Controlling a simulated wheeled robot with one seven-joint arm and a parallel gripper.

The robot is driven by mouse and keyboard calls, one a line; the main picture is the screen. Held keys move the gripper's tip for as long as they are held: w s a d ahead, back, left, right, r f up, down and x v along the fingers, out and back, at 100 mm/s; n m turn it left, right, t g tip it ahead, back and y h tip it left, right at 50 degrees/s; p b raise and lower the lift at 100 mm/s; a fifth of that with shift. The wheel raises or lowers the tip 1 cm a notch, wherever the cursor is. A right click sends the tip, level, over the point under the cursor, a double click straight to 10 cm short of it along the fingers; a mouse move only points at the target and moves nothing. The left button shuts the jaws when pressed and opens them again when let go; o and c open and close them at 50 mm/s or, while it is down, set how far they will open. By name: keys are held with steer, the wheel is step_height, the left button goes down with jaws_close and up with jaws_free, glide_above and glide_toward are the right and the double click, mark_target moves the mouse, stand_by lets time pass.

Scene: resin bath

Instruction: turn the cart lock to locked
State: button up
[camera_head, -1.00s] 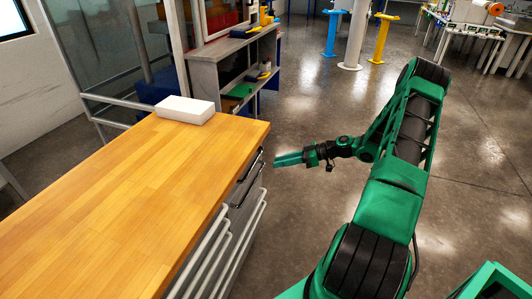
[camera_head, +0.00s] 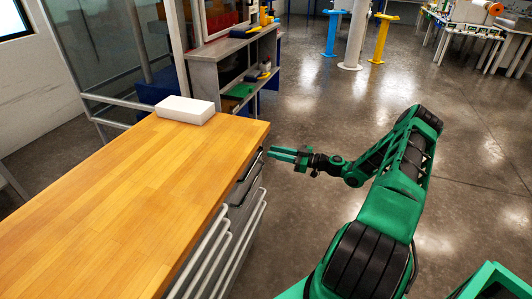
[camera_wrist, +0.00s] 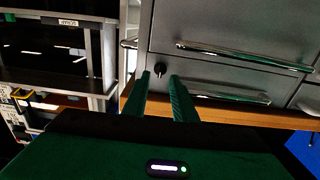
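The cart has a wooden top (camera_head: 130,195) and grey drawers with metal handles on its right side. In the wrist view, a small dark knob, which looks like the cart lock (camera_wrist: 161,70), sits on the grey drawer front (camera_wrist: 215,75) beside a handle. My gripper (camera_head: 270,154) is at the cart's far right corner, just off the drawer side. In the wrist view, its two green fingers (camera_wrist: 160,76) are apart, with the knob showing between their tips. No contact with the knob can be made out. The lock is not visible in the head view.
A white box (camera_head: 185,110) lies on the far end of the cart top. A grey shelf unit (camera_head: 230,70) stands behind it. Drawer handles (camera_wrist: 235,55) stick out near my fingers. Open floor (camera_head: 310,215) lies right of the cart.

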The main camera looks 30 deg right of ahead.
steer(key=shift+x, duration=1.9)
steer(key=shift+c, duration=0.3)
jaws_close()
steer(key=shift+a, duration=0.1)
